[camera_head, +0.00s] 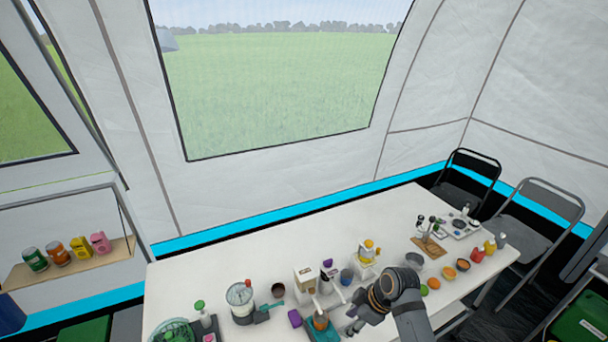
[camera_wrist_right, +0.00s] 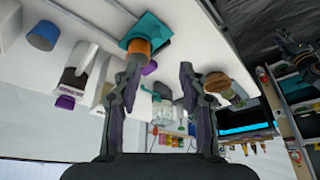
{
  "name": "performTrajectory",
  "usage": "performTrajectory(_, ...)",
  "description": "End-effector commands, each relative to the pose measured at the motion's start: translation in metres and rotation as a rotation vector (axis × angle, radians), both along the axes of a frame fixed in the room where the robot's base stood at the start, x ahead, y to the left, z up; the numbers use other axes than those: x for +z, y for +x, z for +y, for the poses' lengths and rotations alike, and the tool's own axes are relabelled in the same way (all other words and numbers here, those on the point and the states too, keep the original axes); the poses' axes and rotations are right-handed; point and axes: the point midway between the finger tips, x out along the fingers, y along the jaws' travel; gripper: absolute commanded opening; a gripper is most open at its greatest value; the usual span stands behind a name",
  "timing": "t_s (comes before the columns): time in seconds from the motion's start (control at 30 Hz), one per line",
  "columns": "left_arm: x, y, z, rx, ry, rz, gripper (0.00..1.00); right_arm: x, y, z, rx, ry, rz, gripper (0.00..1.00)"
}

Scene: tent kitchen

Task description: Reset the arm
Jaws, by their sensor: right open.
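My right gripper (camera_head: 354,325) is over the near edge of the long white table, close to the tabletop items. In the right wrist view its two fingers (camera_wrist_right: 158,85) stand well apart, with nothing held between them. An orange cup-like item (camera_head: 320,321) on a teal tray (camera_head: 326,336) is just left of the gripper. In the right wrist view, which looks tilted over, the teal tray (camera_wrist_right: 147,27) and the orange item (camera_wrist_right: 139,48) show near the tip of the left finger. My left gripper is not in view.
Fruit and bowls (camera_head: 449,272) lie to the right. Folding chairs (camera_head: 535,225) stand beyond. The table's back strip is clear.

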Motion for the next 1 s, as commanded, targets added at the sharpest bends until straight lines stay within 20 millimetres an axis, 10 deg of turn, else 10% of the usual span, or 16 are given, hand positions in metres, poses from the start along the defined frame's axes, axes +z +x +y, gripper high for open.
performTrajectory(0.27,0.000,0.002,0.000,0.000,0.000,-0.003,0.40,-0.008,-0.081,-0.037,-0.468,-0.102,0.052,0.42)
performTrajectory(0.7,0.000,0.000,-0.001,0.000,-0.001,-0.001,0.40,0.032,-0.163,-0.074,-1.022,-0.132,0.000,0.42)
performTrajectory(1.0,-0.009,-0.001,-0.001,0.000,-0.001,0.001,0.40,-0.052,-0.150,-0.082,-1.041,-0.146,0.029,0.42)
